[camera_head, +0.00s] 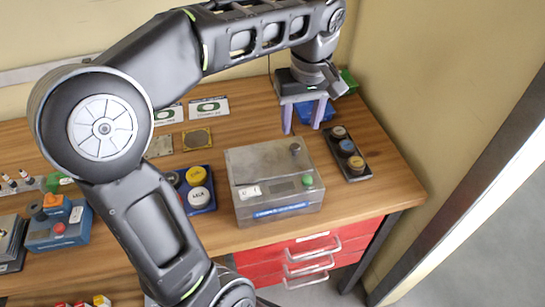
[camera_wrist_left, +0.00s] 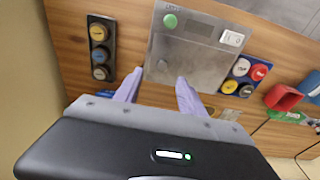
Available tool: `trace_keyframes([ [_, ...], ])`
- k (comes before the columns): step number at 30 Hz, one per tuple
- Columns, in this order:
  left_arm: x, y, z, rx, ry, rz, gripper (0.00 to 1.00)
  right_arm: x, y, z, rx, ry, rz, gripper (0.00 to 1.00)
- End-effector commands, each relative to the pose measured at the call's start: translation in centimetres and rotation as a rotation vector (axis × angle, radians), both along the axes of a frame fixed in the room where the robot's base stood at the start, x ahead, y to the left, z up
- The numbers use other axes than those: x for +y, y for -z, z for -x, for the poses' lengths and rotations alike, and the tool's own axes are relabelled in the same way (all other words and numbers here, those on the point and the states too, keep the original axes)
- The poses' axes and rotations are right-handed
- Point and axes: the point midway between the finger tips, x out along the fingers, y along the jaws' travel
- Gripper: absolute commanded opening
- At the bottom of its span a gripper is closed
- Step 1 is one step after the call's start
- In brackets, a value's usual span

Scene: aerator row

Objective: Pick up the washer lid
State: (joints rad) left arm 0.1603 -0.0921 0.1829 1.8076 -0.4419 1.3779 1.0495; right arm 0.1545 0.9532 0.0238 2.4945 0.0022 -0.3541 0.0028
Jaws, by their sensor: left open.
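The washer is a grey metal box (camera_head: 275,206) with a blue strip on its front and a green button. Its flat grey lid (camera_head: 256,161) lies on top, closed as far as I can see, with a small dark knob (camera_head: 295,147) near the back right. The lid also shows in the left wrist view (camera_wrist_left: 190,62), ahead of the fingers. My left gripper (camera_head: 303,127) is open, its two lilac fingers pointing down just behind the washer. In the left wrist view my left gripper (camera_wrist_left: 158,90) has nothing between its fingers. My right gripper is not in view.
A black holder (camera_head: 363,174) with three round knobs stands right of the washer. A blue block (camera_head: 201,208) with coloured round buttons stands at its left. A blue item (camera_head: 330,112) is behind my left gripper. Red drawers (camera_head: 290,255) are below the wooden bench (camera_head: 400,190).

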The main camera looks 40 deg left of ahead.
Motion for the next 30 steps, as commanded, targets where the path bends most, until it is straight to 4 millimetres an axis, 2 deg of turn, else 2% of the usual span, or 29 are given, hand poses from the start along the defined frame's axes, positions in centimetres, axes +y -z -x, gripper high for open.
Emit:
trace_keyframes([
  [6, 0.3, 2.1, -0.1, 0.003, -0.001, 0.001, 0.48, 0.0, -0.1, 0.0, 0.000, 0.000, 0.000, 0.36],
  [19, 0.4, 3.0, -0.1, 0.004, 0.000, 0.000, 0.48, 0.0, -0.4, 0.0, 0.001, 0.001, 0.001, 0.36],
  [27, 0.9, 6.7, -0.1, 0.005, 0.000, 0.000, 0.48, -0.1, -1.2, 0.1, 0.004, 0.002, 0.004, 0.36],
  [30, 1.0, 7.4, -0.2, 0.002, -0.001, 0.001, 0.48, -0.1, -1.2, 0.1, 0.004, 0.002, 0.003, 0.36],
])
